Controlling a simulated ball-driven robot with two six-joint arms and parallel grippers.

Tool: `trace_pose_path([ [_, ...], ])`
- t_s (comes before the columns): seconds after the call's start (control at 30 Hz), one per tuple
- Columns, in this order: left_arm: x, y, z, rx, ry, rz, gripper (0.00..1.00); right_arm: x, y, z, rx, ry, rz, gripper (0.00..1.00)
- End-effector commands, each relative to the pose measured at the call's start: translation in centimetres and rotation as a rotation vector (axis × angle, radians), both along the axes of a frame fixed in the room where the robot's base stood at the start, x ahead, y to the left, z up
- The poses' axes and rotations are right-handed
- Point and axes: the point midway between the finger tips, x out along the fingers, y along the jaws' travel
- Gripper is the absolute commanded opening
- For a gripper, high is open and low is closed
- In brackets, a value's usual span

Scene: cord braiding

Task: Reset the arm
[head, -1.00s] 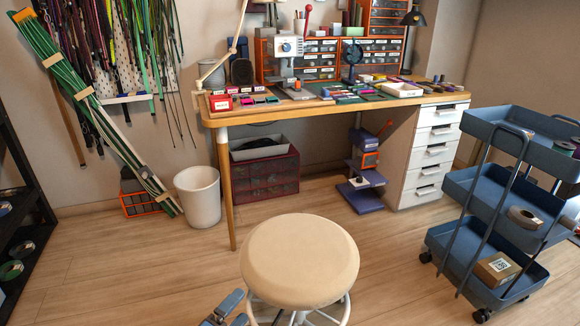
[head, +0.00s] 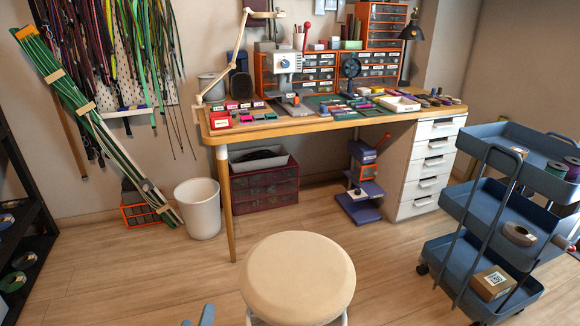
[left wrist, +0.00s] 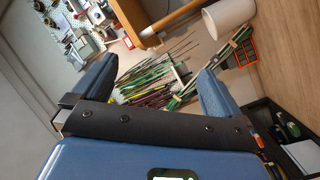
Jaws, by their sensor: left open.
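My left gripper (head: 197,317) shows only as two blue fingertips at the bottom edge of the head view, left of the round cream stool (head: 297,277). In the left wrist view its two blue fingers (left wrist: 155,88) stand wide apart with nothing between them. Beyond them hang the cords (left wrist: 150,85), well away from the fingers. My right gripper is in neither view.
A wooden workbench (head: 320,126) with a small press and drawer units stands behind the stool. A blue trolley (head: 475,205) stands at the right. A white bin (head: 199,208) and a leaning bundle of green cords (head: 85,115) are at the left. The floor between is clear.

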Motion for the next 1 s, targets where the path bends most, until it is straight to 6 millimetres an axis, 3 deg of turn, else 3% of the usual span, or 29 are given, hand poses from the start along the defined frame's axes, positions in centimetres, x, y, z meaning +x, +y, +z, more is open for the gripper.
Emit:
trace_pose_path([
  [0.03, -1.2, 0.4, 2.9, 0.061, -0.007, 0.025, 1.0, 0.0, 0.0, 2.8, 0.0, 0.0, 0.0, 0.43],
  [0.3, -7.5, 1.4, 12.8, 0.394, -0.068, 0.118, 1.0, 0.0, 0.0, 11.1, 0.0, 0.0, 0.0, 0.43],
  [0.6, -13.7, 0.6, 23.5, 0.67, -0.107, 0.126, 1.0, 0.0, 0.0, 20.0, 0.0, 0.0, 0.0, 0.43],
  [0.8, -17.2, -0.2, 29.8, 0.787, -0.1, 0.092, 1.0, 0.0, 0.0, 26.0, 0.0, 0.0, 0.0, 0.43],
  [1.0, -20.1, -0.7, 34.2, 0.828, -0.047, 0.049, 1.0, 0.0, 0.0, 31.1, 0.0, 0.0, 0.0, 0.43],
])
